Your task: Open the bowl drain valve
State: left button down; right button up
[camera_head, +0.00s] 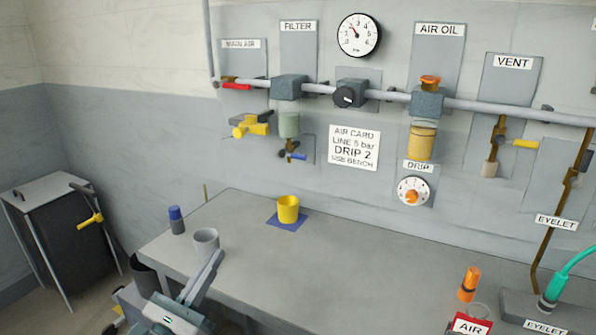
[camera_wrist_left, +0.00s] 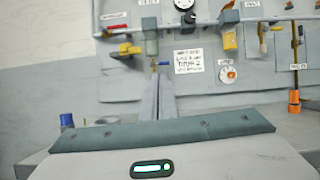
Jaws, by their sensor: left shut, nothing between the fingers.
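The filter (camera_head: 288,88) has a grey-green bowl (camera_head: 289,125) under it on the wall panel. Below the bowl is a small drain valve with a blue lever (camera_head: 297,156), which lies roughly level and points right. My left gripper (camera_head: 217,256) is shut and empty, above the bench's front-left part, well below and in front of the valve. In the left wrist view its fingers (camera_wrist_left: 158,82) point toward the valve. My right gripper is in neither view.
On the bench (camera_head: 350,255) stand a yellow cup (camera_head: 288,208) on a blue mat, a grey cup (camera_head: 206,243) near my left gripper, and a blue-capped bottle (camera_head: 176,220). A yellow-handled valve (camera_head: 252,125) sits left of the bowl.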

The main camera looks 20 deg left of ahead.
aim_at(282, 154)
jog(key=i+l, duration=0.1)
jog(key=i, duration=0.8)
